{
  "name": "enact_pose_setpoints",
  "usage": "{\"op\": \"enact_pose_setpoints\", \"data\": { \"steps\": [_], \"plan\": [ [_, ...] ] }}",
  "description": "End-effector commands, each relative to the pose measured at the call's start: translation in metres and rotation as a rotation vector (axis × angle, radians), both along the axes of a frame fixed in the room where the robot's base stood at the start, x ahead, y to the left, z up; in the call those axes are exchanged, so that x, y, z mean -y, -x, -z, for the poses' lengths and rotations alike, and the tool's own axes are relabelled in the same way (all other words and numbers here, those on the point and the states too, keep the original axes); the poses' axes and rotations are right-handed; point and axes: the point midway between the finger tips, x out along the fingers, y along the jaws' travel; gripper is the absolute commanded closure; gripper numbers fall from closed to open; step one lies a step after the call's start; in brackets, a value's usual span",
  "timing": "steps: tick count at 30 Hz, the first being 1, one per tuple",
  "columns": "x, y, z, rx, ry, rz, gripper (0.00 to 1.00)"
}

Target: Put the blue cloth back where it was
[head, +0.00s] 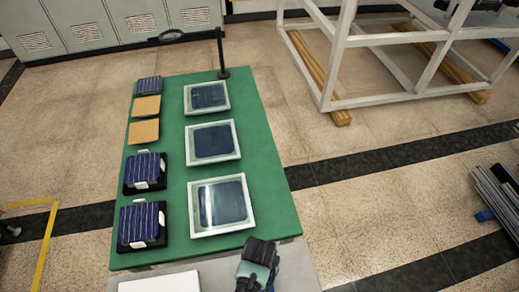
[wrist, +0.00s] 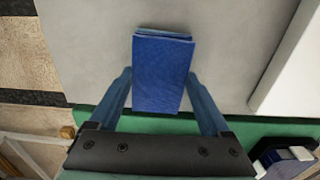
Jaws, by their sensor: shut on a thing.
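The blue cloth (wrist: 160,72) is a folded blue rectangle in the middle of the wrist view. My gripper (wrist: 159,80) has one finger along each side of it and is shut on it. Grey surface shows beyond the cloth; I cannot tell whether the cloth touches it or hangs just above. In the head view my gripper (head: 258,262) is over the grey surface (head: 292,268) at the near edge of the green table (head: 170,215).
White-framed trays (head: 216,205) with dark panels stand in a column on the green mat. Black holders with blue cells (head: 143,222) and tan squares (head: 143,131) stand left of them. A black post (head: 221,60) rises at the back. A white block (head: 160,282) lies left of my gripper.

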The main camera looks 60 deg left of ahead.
Motion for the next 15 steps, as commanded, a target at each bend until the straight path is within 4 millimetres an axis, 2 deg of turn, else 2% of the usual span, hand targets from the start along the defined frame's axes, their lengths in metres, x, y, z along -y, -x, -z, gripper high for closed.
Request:
{"op": "enact_pose_setpoints", "data": {
  "steps": [3, 15],
  "plan": [
    [0.0, 0.0002, 0.0092, 0.0, 0.001, 0.0, 0.71],
    [0.0002, 0.0, 0.0146, 0.0, 0.0, 0.001, 0.71]
  ]
}}
